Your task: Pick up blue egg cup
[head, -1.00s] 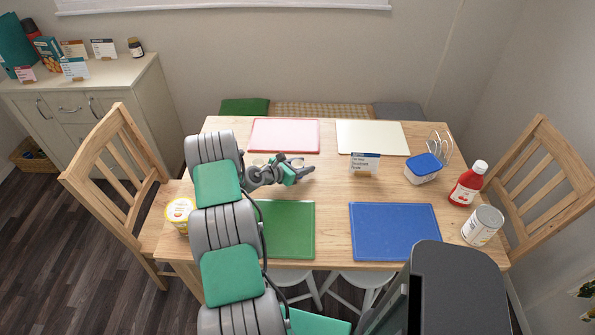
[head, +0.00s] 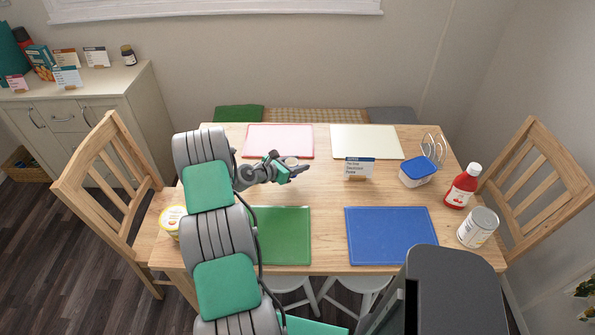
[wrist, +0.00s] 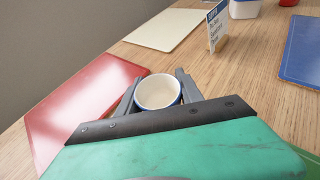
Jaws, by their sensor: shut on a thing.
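The egg cup (wrist: 158,92) shows in the wrist view as a small round cup with a cream inside and a blue rim. It sits between the two fingers of my gripper (wrist: 157,88), which is shut on it. In the head view my gripper (head: 296,172) is over the left middle of the table, just in front of the red mat. The cup (head: 291,161) shows there only as a small pale patch, mostly hidden by the gripper. I cannot tell whether it touches the table.
A red mat (head: 279,140) and a cream mat (head: 366,141) lie at the back; green (head: 285,236) and blue (head: 391,236) mats lie in front. A standing card (head: 359,168), a blue-lidded tub (head: 418,171), a red bottle (head: 462,187) and a can (head: 478,227) stand to the right.

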